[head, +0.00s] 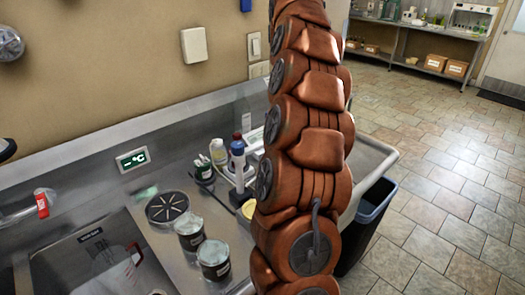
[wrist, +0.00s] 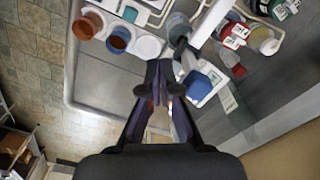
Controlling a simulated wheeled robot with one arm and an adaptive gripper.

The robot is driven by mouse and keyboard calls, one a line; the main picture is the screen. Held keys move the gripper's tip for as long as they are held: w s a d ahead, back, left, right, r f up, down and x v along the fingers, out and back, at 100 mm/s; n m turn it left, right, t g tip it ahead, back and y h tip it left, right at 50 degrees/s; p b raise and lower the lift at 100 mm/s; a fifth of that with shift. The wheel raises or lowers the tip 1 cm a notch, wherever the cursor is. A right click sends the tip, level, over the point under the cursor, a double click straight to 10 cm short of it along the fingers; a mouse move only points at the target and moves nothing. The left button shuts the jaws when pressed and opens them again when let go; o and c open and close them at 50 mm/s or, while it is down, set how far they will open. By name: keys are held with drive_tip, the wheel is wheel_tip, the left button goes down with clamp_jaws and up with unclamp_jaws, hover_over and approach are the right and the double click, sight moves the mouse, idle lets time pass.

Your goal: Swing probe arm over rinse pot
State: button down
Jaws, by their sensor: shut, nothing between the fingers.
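In the wrist view my gripper (wrist: 160,82) is shut and empty above the counter. A blue-and-white piece (wrist: 200,86), perhaps the probe stand, is just right of the fingertips. A grey cup (wrist: 180,30) lies beyond them. My gripper is not visible in the head view, and the probe arm itself cannot be clearly made out.
A blue-rimmed bin (head: 372,205) stands on the floor at the right. In the wrist view a brown-filled cup (wrist: 118,39) and a red-labelled bottle (wrist: 235,35) stand near.

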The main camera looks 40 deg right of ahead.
drive_tip(key=shift+r+p, duration=1.3)
drive_tip(key=shift+r, duration=1)
